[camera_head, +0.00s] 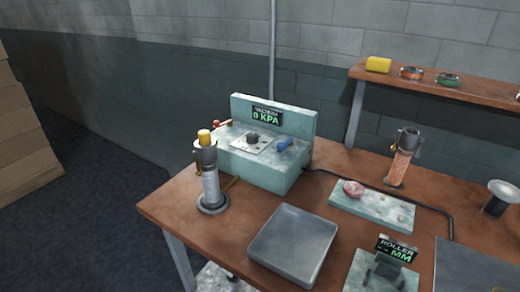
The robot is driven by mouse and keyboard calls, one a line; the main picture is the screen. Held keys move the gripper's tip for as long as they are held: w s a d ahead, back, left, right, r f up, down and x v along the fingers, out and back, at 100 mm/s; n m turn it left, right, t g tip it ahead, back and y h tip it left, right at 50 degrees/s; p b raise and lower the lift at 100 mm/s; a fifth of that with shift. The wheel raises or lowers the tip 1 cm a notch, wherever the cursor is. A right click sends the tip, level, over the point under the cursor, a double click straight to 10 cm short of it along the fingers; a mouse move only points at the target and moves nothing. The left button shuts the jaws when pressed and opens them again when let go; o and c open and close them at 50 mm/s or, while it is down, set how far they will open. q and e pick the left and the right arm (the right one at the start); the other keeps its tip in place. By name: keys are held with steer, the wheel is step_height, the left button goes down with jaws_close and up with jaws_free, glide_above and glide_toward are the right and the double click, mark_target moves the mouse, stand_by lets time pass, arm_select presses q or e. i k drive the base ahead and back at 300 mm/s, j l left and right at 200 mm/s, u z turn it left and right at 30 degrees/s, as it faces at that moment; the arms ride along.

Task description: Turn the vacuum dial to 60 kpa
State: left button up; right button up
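The vacuum dial (253,137) is a small dark round knob on a pale plate on top of the mint-green vacuum unit (262,176). The unit stands at the table's back left. Its black display (266,116) reads "VACUUM 0 KPA" in green. A blue handle (284,144) sits right of the dial, and a red-tipped lever (218,124) is at its left. The dial's pointer and scale are too small to read. Neither of my grippers shows in the head view.
A burner-like stand with a yellow top (207,172) stands just left of the unit. A grey tray (293,246) lies in front. A roller block with display (385,264), a pale slab (372,207) and another cylinder stand (402,158) occupy the right. A black hose runs behind the slab.

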mark_target(251, 138)
steer(key=i+j+u, duration=0.25)
steer(key=u, duration=0.15)
steer(key=i+j+u, duration=0.2)
steer(key=i+u, duration=0.25)
steer(key=k, duration=0.1)
